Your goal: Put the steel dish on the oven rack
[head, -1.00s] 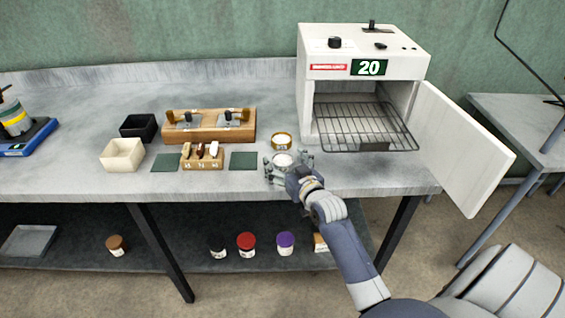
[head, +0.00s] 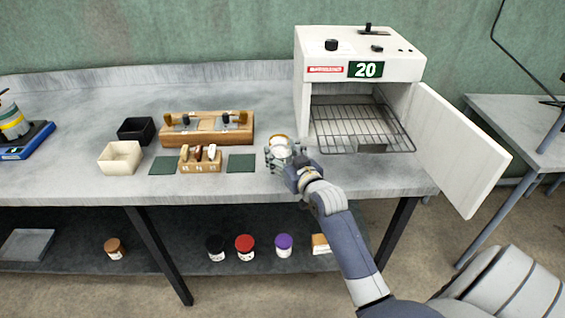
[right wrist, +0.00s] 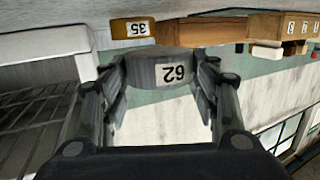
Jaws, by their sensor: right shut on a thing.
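The steel dish (head: 281,153) is a small round grey cup with pale contents and a numbered label. My right gripper (head: 283,158) is shut around its sides, near the front of the bench. In the right wrist view the steel dish (right wrist: 166,72) sits between both fingers of the gripper (right wrist: 163,76). It looks held a little above the bench, though the gap is hard to judge. The oven rack (head: 355,126) is an empty wire shelf projecting from the open white oven (head: 360,55), right of the gripper. My left gripper is not in view.
A brass dish (head: 279,138) stands just behind the steel one. The oven door (head: 462,150) hangs open to the right. A wooden block (head: 207,137), a small numbered rack (head: 200,167), green mats (head: 241,163) and two square trays (head: 120,160) occupy the bench to the left.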

